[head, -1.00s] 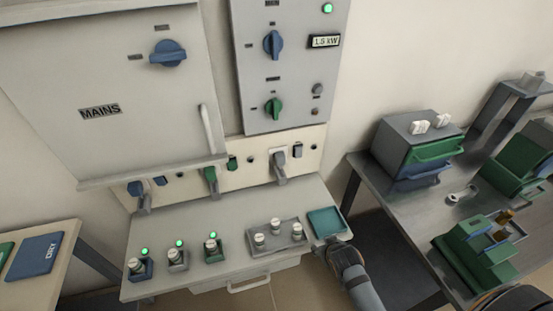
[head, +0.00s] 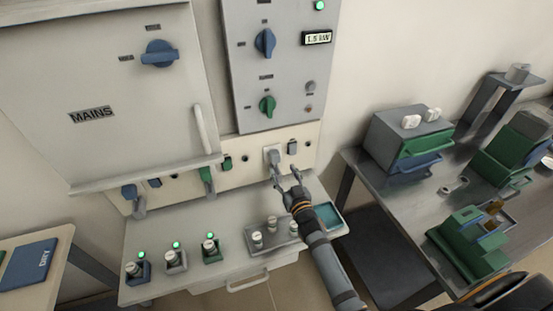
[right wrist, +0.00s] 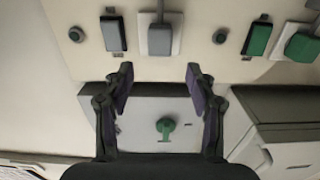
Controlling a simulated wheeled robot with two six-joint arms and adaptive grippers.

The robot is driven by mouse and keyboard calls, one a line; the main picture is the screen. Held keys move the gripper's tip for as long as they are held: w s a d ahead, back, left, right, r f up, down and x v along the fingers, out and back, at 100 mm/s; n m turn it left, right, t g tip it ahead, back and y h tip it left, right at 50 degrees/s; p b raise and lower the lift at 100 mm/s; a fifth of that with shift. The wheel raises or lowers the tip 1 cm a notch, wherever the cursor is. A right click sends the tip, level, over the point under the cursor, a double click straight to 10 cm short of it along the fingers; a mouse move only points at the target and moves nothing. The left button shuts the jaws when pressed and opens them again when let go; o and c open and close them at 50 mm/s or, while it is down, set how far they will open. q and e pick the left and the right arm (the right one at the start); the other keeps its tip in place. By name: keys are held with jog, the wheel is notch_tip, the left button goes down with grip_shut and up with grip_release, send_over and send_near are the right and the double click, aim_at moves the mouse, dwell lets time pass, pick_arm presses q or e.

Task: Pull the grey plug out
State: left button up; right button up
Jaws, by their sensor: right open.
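The grey plug (head: 274,158) sits in a white socket plate at the right part of the cream socket strip (head: 235,177). In the right wrist view the grey plug (right wrist: 160,40) is at the top middle, on its plate. My right gripper (head: 286,174) is open just below and right of the plug in the head view. In the right wrist view my right gripper (right wrist: 159,76) has its fingers spread and nothing between them; the plug lies beyond the fingertips, roughly centred. I see no contact. My left gripper is out of view.
A green plug (head: 207,180) is farther left on the strip, partly below the MAINS cabinet (head: 145,130). A dark switch (head: 292,147) is right of the grey plug. Below, a shelf (head: 180,280) carries several lit knobbed units and a grey tray (head: 256,246). A bench (head: 400,205) stands right.

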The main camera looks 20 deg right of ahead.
aim_at(276, 158)
jog(key=w+b, duration=0.1)
jog(key=w, duration=0.6)
jog(key=shift+f, duration=0.15)
jog(key=shift+w+a, duration=0.1)
jog(key=shift+w, duration=0.35)
jog(key=shift+c, duration=0.3)
grip_shut()
